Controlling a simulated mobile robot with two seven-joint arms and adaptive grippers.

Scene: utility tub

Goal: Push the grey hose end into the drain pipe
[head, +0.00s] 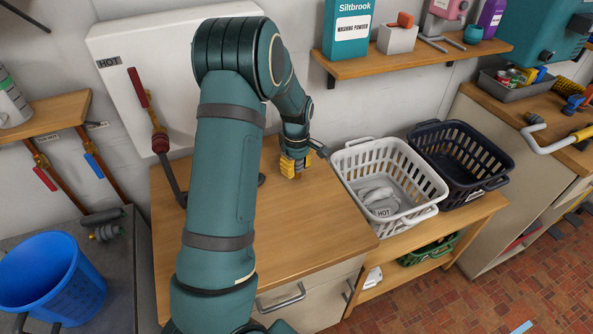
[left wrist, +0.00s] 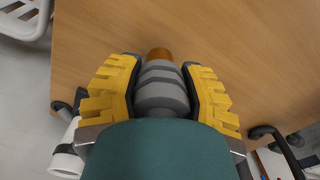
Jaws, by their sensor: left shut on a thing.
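My left gripper (head: 293,168), with yellow ribbed fingers, is over the back part of the wooden counter (head: 310,230) in the head view. In the left wrist view my left gripper (left wrist: 160,92) is shut on a ribbed grey hose end (left wrist: 160,88). A copper-brown round piece (left wrist: 158,54) shows just beyond the grey part; I cannot tell whether it is part of the hose end or a separate pipe. The drain pipe cannot be clearly made out in either view. My right gripper is not in view.
A white HOT-marked basket (head: 353,150) and a dark basket (head: 470,197) stand right of the counter. A blue bucket (head: 50,280) is at lower left. The counter's front is clear.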

